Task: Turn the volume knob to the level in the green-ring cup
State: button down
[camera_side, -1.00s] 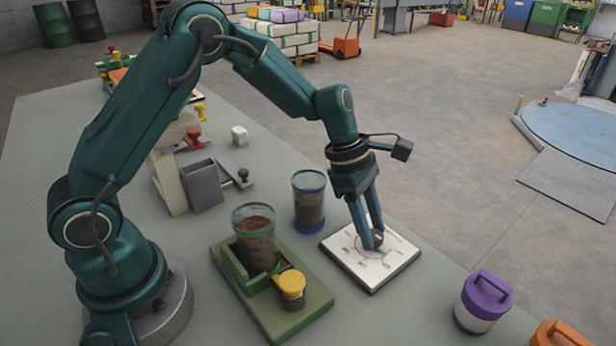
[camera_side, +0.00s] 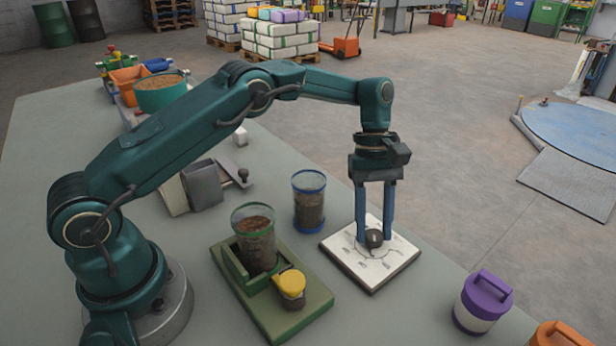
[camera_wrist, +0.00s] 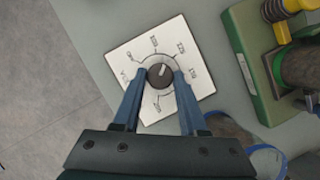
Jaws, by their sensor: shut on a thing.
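The dark round volume knob (camera_side: 374,238) sits on a white dial plate (camera_side: 345,258) with marks around it. In the wrist view the knob (camera_wrist: 159,77) has a pale pointer line aimed up and slightly right; the labels are too small to read surely. My gripper (camera_side: 375,236) points down with its two blue fingers on either side of the knob, shut on it. The green-ring cup (camera_side: 256,246) stands in a green holder (camera_side: 285,321), filled with brown material to a little below its rim.
A blue-ring cup (camera_side: 308,207) with dark contents stands just left of the dial plate. A purple-lidded jar (camera_side: 483,303) and an orange one (camera_side: 560,336) stand at the right table edge.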

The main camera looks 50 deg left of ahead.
jog(key=shift+m, duration=0.6)
jog(key=shift+m+g, duration=0.4)
jog(key=shift+m, duration=0.1)
jog(key=shift+c, duration=2.2)
grip_release()
jog(key=shift+n, duration=0.3)
